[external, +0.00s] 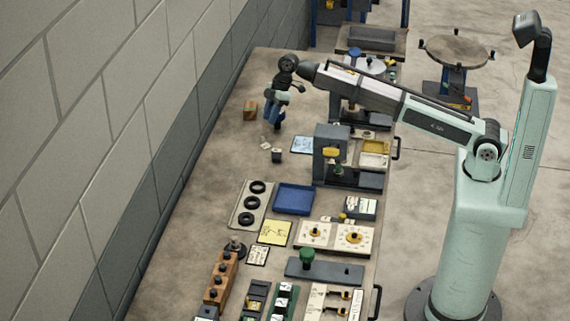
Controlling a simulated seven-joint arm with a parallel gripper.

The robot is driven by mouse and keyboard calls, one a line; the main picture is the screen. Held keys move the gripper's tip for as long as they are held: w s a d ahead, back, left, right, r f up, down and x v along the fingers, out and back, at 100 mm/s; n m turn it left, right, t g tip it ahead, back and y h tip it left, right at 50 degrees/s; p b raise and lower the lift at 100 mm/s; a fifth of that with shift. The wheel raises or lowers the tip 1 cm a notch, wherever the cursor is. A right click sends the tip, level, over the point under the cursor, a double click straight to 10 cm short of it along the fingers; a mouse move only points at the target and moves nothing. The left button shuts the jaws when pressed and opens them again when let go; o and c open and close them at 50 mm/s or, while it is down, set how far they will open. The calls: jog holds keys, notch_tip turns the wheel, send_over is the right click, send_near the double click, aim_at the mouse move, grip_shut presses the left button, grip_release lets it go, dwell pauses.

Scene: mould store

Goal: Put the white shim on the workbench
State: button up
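The workbench (215,150) is the long grey-brown surface along the wall in the external view. My gripper (271,122) points down over its far left part, with blue fingers low above the surface. Whether the fingers are apart or hold something is too small to tell. A small pale piece (265,145) lies just below the fingertips in the picture. It may be the white shim, but I cannot be sure.
A small dark block (277,156) and a brown wooden block (250,110) are near my gripper. A grey machine (333,155), blue tray (294,199), ring plate (250,207) and green-knobbed plate (325,272) crowd the bench's right and front. The left strip beside the wall is clear.

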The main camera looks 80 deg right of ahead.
jog(key=shift+v, duration=2.3)
